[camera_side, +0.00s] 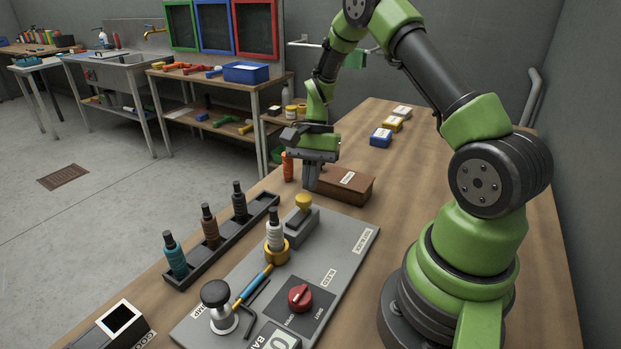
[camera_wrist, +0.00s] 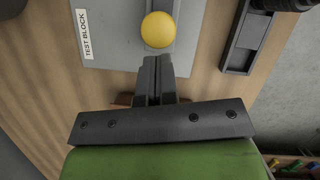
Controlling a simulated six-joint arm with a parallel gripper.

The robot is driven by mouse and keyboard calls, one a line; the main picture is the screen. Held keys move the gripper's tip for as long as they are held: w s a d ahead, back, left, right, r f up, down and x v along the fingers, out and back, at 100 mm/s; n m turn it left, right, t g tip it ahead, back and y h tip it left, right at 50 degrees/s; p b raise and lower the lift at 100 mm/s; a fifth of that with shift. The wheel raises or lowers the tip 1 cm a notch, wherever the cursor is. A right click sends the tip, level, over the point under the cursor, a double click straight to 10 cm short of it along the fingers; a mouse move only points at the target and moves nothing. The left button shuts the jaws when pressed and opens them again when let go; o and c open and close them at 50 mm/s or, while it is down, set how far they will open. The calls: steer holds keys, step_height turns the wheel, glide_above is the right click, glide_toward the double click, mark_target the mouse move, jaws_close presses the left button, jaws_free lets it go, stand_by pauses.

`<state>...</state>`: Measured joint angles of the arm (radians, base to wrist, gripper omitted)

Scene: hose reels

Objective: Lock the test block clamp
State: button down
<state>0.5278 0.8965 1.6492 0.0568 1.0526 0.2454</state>
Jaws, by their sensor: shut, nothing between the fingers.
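The test block is a grey block (camera_side: 300,222) on a grey plate (camera_side: 352,248), with a yellow knob (camera_side: 304,201) on it. I cannot tell whether this knob belongs to the clamp. A white-bodied fitting with a black top (camera_side: 275,236) stands upright in a brass-coloured collar (camera_side: 276,252) beside the block. In the wrist view the shut fingers (camera_wrist: 155,62) sit just below the yellow knob (camera_wrist: 158,30), near the TEST BLOCK label (camera_wrist: 86,35).
A brown box (camera_side: 346,186) stands close right of my gripper. A dark rack (camera_side: 222,242) with several fittings lies left of the plate. An orange bottle (camera_side: 287,167) stands behind. A red dial (camera_side: 300,297) and a black-knobbed pump (camera_side: 217,299) are at the plate's front.

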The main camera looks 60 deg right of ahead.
mark_target(300, 198)
steer(key=shift+a, duration=0.1)
steer(key=shift+a, duration=1.85)
steer(key=d, duration=0.2)
steer(key=w+d, duration=0.1)
steer(key=d, duration=0.1)
steer(key=shift+d, duration=0.25)
steer(key=v, duration=1)
steer(key=shift+a, duration=0.25)
